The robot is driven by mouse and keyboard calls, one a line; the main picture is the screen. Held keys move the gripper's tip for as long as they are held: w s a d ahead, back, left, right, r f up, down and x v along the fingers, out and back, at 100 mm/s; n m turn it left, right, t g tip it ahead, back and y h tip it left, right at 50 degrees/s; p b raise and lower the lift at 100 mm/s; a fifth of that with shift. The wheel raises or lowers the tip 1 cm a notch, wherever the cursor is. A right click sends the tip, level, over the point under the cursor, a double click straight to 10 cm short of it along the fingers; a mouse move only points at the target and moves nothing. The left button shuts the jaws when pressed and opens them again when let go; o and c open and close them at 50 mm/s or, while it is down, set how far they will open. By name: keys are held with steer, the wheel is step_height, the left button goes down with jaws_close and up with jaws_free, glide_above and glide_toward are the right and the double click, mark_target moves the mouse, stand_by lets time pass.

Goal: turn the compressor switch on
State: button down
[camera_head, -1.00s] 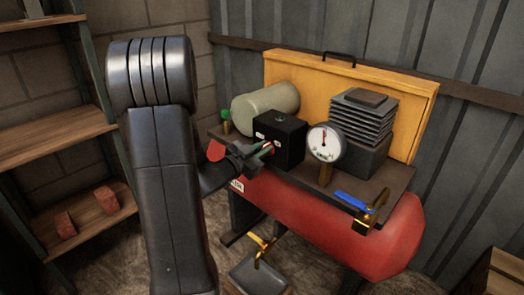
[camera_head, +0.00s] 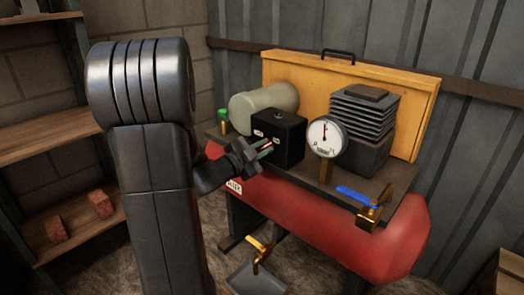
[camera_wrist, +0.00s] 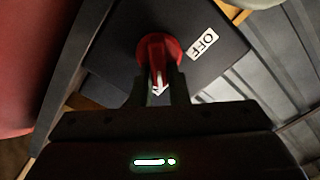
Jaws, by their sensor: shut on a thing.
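The compressor switch is a black box (camera_head: 285,140) on the compressor's top plate, with small white labels on its front. Its red knob (camera_wrist: 160,47) shows in the wrist view, its raised ridge between my fingers. An OFF label (camera_wrist: 203,44) lies up and right of the knob. Another pale mark below the knob is mostly hidden by the fingers. My gripper (camera_head: 267,148) is at the box's front face, and it also shows in the wrist view (camera_wrist: 160,85), shut on the red knob. In the head view the gripper largely hides the knob.
A pressure gauge (camera_head: 325,137) and a finned block (camera_head: 364,122) stand right of the box. A blue-handled valve (camera_head: 357,195) is at the front right. The red tank (camera_head: 330,225) lies below, with a brass valve (camera_head: 260,252) lower down. A yellow panel (camera_head: 300,75) stands behind.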

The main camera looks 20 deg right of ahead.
steer(key=shift+f, duration=0.1)
steer(key=c, duration=1.4)
jaws_free()
steer(key=p+v, duration=0.2)
steer(key=v, duration=1.2)
steer(key=shift+p, duration=0.35)
steer(key=shift+d, duration=0.15)
steer(key=b+x, duration=0.2)
steer(key=x, duration=1.1)
steer(key=shift+w+d+b, duration=0.2)
steer(key=shift+d+b, duration=0.1)
steer(key=shift+b, duration=0.05)
steer(key=shift+a, duration=0.1)
